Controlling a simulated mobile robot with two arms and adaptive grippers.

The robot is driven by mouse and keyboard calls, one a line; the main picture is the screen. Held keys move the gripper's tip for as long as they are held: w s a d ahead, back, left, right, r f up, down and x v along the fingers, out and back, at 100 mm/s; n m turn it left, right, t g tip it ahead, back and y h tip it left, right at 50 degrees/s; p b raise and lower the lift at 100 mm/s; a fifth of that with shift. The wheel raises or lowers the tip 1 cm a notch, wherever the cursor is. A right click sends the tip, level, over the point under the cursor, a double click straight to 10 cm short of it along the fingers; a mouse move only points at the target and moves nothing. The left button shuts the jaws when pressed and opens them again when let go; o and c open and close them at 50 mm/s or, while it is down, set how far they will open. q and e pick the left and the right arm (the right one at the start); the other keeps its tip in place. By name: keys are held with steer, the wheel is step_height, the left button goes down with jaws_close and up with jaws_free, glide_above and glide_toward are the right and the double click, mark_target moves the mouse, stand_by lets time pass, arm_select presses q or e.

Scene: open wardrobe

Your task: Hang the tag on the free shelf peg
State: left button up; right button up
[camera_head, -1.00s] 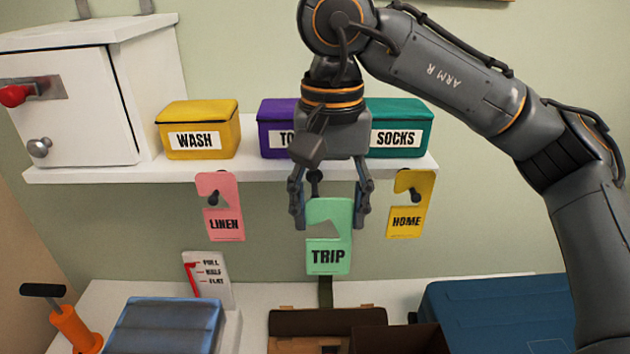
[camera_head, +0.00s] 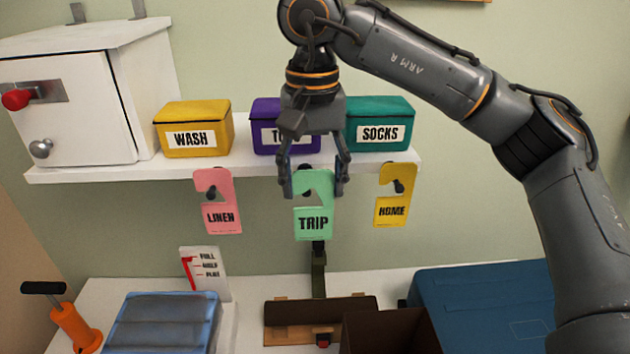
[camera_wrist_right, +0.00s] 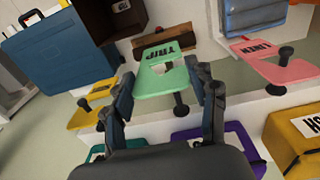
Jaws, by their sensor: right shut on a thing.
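The green TRIP tag (camera_head: 314,222) is held upright by my right gripper (camera_head: 314,188), whose fingers are at its upper side edges. It hangs in front of the shelf edge, about level with its neighbours. The middle peg (camera_wrist_right: 181,106) shows as a dark knob beside the tag (camera_wrist_right: 160,85) in the right wrist view; in the head view it is mostly hidden by tag and gripper. The pink LINEN tag (camera_head: 218,215) and yellow HOME tag (camera_head: 391,210) hang on the pegs either side. My left gripper is not in view.
Yellow WASH (camera_head: 193,139), purple (camera_head: 268,112) and teal SOCKS (camera_head: 379,133) boxes stand on the white shelf (camera_head: 100,173), beside a white cabinet (camera_head: 85,110). Below are a blue case (camera_head: 485,300), a brown open box (camera_head: 385,330) and a blue folded stack (camera_head: 163,322).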

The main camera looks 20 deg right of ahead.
steer(key=shift+w+d+p, duration=0.2)
steer(key=shift+w, duration=0.3)
steer(key=shift+w+d+p, duration=0.15)
steer(key=shift+w+d, duration=0.05)
steer(key=shift+w, duration=0.3)
steer(key=shift+w+d+p, duration=0.15)
steer(key=shift+w+p, duration=0.3)
steer(key=shift+w, duration=0.55)
steer(key=shift+w+a+f, duration=0.15)
steer(key=shift+w+a, duration=0.05)
steer(key=shift+a, duration=0.25)
steer(key=shift+f+b, duration=0.4)
steer(key=shift+f, duration=0.15)
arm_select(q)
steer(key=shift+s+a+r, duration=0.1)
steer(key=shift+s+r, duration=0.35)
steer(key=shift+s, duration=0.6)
arm_select(e)
steer(key=shift+f, duration=0.1)
